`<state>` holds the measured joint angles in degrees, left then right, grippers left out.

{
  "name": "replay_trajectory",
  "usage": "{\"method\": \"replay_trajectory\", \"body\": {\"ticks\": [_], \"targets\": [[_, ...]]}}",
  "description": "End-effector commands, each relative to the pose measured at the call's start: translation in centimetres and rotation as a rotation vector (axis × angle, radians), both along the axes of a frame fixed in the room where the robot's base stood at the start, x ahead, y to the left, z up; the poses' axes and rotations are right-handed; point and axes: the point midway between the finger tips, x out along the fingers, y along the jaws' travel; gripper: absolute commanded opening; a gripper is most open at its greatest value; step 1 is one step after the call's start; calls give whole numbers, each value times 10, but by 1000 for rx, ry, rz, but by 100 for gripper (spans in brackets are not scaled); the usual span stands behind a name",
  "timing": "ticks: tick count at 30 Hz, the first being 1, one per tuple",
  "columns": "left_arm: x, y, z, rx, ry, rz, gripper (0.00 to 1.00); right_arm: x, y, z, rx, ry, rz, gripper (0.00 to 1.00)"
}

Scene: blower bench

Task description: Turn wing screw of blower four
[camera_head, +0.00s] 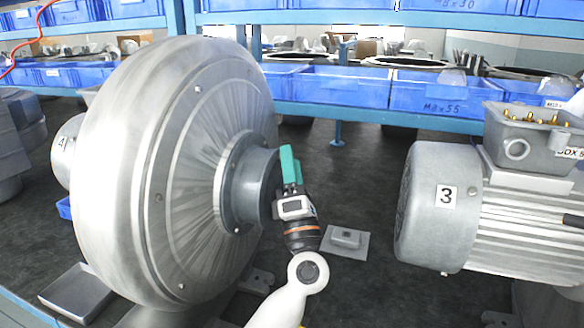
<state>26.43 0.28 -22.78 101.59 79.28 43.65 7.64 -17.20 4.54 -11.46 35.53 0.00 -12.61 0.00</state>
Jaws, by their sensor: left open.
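Blower four (150,180) is a large round grey metal housing on the left, with a small "4" label on the part behind it. A darker round hub (250,185) sticks out of its right face. My left gripper (291,165), with teal fingers, is at the right end of this hub, and its fingers overlap the hub's edge in the picture. It holds nothing that I can see. I cannot tell whether it touches the hub. I cannot make out the wing screw; the hub's end faces away from the view. My right gripper is not in view.
A grey motor (430,215) labelled "3" stands at the right. A small grey block on a plate (347,242) lies between them. A metal tray (77,292) is at lower left. Blue bins (345,85) line the shelf behind.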

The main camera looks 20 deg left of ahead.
Motion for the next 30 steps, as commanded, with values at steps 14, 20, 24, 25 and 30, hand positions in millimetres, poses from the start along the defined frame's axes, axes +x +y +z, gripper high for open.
{"method": "replay_trajectory", "body": {"ticks": [14,20,24,25,30], "targets": [[-38,-20,-39,0,2,-1,57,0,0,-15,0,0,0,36],[-50,-27,-48,-2,1,0,57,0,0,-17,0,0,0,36],[-51,-27,-48,-1,0,0,57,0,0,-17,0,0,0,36],[-51,-27,-48,-1,0,-1,57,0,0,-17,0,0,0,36],[-51,-27,-47,-1,0,-1,57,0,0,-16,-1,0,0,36]]}}
